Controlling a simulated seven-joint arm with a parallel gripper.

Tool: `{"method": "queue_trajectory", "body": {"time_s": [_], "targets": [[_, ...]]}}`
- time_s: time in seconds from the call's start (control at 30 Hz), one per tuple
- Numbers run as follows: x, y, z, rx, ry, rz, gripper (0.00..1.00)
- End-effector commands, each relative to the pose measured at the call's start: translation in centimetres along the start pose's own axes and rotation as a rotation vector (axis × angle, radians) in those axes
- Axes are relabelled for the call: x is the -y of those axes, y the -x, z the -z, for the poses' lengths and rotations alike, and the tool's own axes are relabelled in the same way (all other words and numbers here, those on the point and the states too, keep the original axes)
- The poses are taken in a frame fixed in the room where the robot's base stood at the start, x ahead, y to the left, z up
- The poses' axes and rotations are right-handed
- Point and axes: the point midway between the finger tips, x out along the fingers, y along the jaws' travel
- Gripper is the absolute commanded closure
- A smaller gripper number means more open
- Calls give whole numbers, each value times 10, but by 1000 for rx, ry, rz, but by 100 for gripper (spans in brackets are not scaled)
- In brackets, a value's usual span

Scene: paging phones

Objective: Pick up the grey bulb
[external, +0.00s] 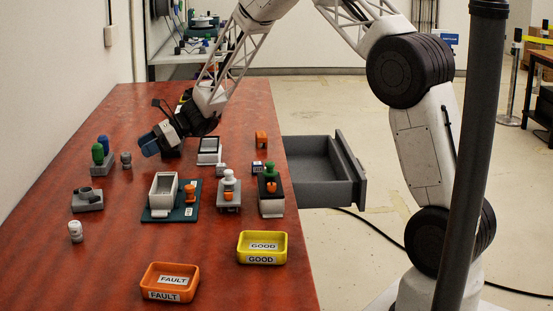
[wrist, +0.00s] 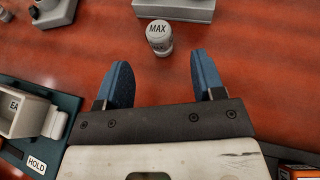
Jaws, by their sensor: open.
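The grey bulb (wrist: 160,38), marked MAX on top, stands on the red table just beyond my fingertips in the wrist view, roughly centred between them. In the external view the bulb (external: 126,160) stands to the left of my gripper, beside a grey block with green and blue bulbs. My gripper (wrist: 161,72) has its two blue fingers apart with nothing between them. In the external view my gripper (external: 161,148) hangs low over the far part of the table, tilted.
The grey block (wrist: 174,9) is just behind the bulb. A grey stand (external: 88,206), another pale bulb (external: 75,232) and a teal plate (external: 156,215) with a white box are nearer the camera. Orange FAULT (external: 170,267) and yellow GOOD (external: 262,235) trays stand in front.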

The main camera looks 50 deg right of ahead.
Motion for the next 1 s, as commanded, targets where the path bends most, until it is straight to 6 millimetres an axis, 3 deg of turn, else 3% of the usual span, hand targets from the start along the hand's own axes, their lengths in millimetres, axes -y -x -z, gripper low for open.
{"method": "queue_trajectory", "body": {"time_s": [0.27, 0.6, 1.0], "targets": [[0, -2, 0, -1, 1, -1, 38], [-1, -25, 0, -1, 3, -2, 38], [-1, -27, 0, -1, 2, -1, 38]]}}
